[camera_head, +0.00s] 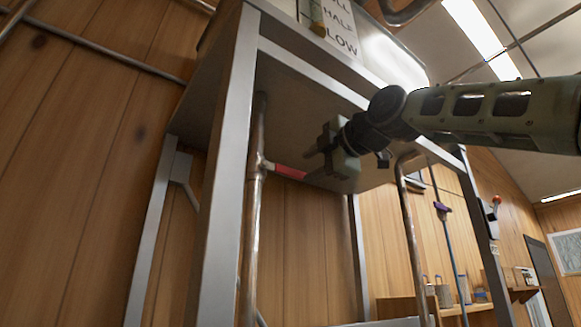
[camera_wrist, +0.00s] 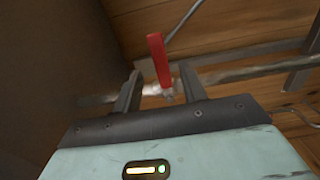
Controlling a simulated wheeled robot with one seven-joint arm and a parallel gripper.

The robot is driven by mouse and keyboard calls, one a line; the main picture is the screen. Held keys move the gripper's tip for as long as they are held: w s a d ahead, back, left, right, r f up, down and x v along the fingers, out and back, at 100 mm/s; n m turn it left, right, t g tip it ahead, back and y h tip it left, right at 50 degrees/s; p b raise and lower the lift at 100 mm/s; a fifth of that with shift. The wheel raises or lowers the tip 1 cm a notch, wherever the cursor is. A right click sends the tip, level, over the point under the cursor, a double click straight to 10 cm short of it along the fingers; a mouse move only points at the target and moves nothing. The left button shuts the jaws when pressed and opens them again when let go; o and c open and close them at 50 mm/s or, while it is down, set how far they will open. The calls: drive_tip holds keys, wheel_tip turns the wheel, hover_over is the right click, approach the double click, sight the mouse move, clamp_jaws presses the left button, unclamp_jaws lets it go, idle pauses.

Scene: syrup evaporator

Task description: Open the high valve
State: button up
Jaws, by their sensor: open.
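A red valve handle (camera_head: 290,172) sticks out sideways from a vertical copper pipe (camera_head: 253,215) under the metal evaporator stand. My gripper (camera_head: 314,163) is beside the handle's free end, with its fingers pointing towards the pipe. In the wrist view the red handle (camera_wrist: 158,60) shows between the two open fingers of my gripper (camera_wrist: 160,78), with a gap on each side. The handle's lower end meets the pipe and valve body, which are blurred there. Whether a finger touches the handle cannot be told.
A metal stand leg (camera_head: 228,170) rises in front of the pipe, to its left. The evaporator's underside (camera_head: 300,110) is close above my gripper. A second curved pipe (camera_head: 408,220) hangs to the right. A wood-panelled wall (camera_head: 80,180) is behind.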

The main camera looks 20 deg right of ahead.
sight(296, 171)
drive_tip(key=p+x, duration=0.3)
drive_tip(key=x, duration=0.3)
drive_tip(key=shift+w+a+r, duration=0.1)
drive_tip(key=shift+w+r, duration=0.1)
drive_tip(key=shift+w, duration=0.05)
drive_tip(key=shift+w+a+f+p, duration=0.1)
drive_tip(key=shift+w+a+p, duration=0.05)
drive_tip(key=shift+w+p, duration=0.2)
drive_tip(key=shift+w+a+f+p, duration=0.1)
drive_tip(key=shift+w+p, duration=0.15)
drive_tip(key=shift+w, duration=0.2)
clamp_jaws()
